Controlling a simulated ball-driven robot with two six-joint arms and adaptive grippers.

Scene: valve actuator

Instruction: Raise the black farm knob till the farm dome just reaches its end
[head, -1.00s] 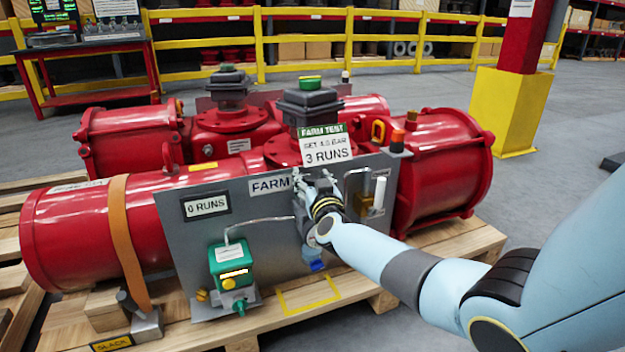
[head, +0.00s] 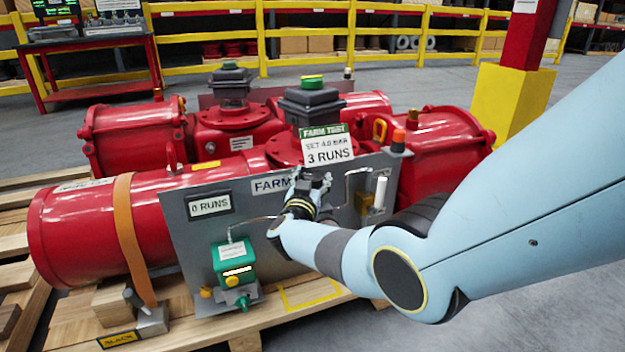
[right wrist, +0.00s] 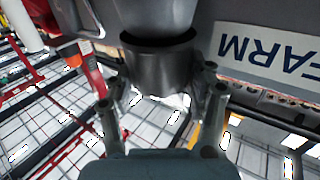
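The grey panel (head: 200,255) carries a FARM label (head: 270,185). My right gripper (head: 312,180) is in front of the panel beside this label and hides what lies behind it. In the right wrist view a dark, round knob (right wrist: 158,62) hangs from above, with the FARM label upside down at its right. My right gripper's fingers (right wrist: 160,100) are spread to either side of the knob's lower end; firm contact does not show. Which part is the farm dome I cannot tell; an orange cap (head: 398,136) stands at the panel's upper right. My left gripper is not in view.
A green and grey box (head: 234,262) with a thin pipe sits low on the panel. A white handle (head: 380,192) stands right of my gripper. Red cylinders (head: 95,225) lie behind the panel on a wooden pallet (head: 200,335). A sign reads 3 RUNS (head: 328,148).

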